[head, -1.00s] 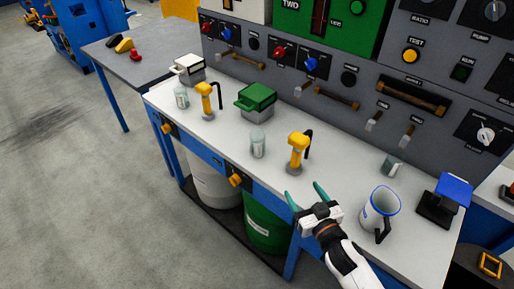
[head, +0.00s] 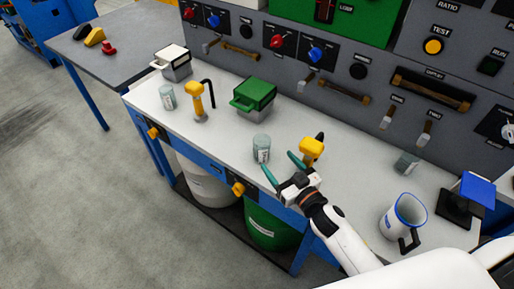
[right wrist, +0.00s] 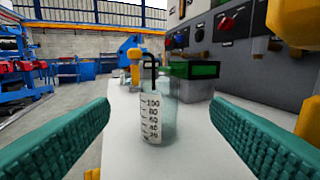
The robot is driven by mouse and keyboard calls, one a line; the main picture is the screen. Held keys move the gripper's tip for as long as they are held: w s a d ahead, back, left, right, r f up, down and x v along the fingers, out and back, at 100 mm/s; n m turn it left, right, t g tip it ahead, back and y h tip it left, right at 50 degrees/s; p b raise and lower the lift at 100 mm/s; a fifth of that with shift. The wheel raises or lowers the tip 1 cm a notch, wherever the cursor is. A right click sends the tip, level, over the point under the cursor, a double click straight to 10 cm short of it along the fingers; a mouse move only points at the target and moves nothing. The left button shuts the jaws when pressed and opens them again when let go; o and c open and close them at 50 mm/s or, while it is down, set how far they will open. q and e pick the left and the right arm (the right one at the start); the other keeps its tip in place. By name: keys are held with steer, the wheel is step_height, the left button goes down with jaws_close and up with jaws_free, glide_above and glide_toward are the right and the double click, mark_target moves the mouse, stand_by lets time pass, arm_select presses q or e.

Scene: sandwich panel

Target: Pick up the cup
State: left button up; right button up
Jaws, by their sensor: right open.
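A clear cup with a white measuring scale (head: 262,149) stands upright on the white bench. In the right wrist view the cup (right wrist: 155,116) is centred ahead, between the two teal fingers and beyond their tips. My right gripper (head: 281,167) is open and empty, its fingers pointing at the cup and apart from it. Other clear cups stand at the left (head: 167,97) and right (head: 406,163) of the bench. A white jug with a blue rim (head: 402,217) stands at the right. My left gripper is not in view.
A yellow-topped dispenser (head: 312,151) stands close beside my right gripper. A green-lidded box (head: 254,98) is behind the cup. Another yellow dispenser (head: 197,98) and a white-lidded box (head: 173,62) stand farther left. A grey control panel (head: 340,75) backs the bench.

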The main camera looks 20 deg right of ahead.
mark_target(258, 137)
steer(key=p+x, duration=0.1)
steer(key=x, duration=1)
steer(key=shift+w+a, duration=0.1)
steer(key=shift+w, duration=0.15)
steer(key=shift+s+r, duration=0.1)
steer(key=shift+c, duration=0.4)
steer(key=c, duration=1.2)
